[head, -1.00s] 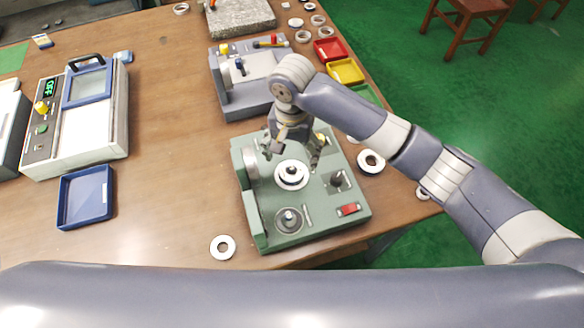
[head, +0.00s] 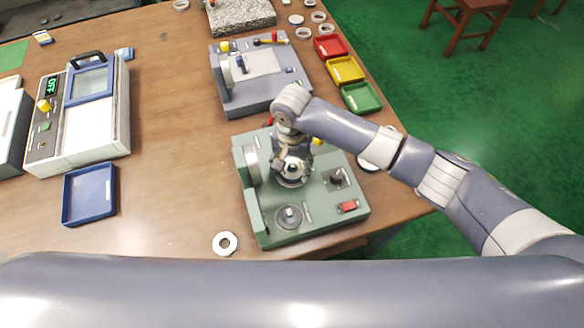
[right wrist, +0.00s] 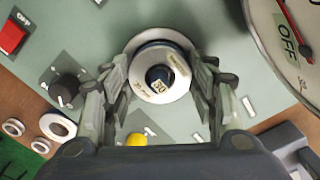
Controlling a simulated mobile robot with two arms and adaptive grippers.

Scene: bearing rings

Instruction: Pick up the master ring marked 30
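The master ring marked 30 (right wrist: 176,62) sits around a dark central post on the green machine (head: 262,225). Its white face carries tan labels, one reading 30. In the head view the ring (head: 291,182) is partly covered by my right gripper (head: 291,164). The right wrist view shows the two fingers on opposite sides of the ring, spread and straddling it; I see no clear grip. My left gripper is not in view.
A loose white ring (head: 225,243) lies on the table before the green machine. A grey machine (head: 228,92) stands behind it. Red (head: 330,47), yellow (head: 345,69) and green (head: 361,97) trays are at the right edge; a blue tray (head: 88,194) is left.

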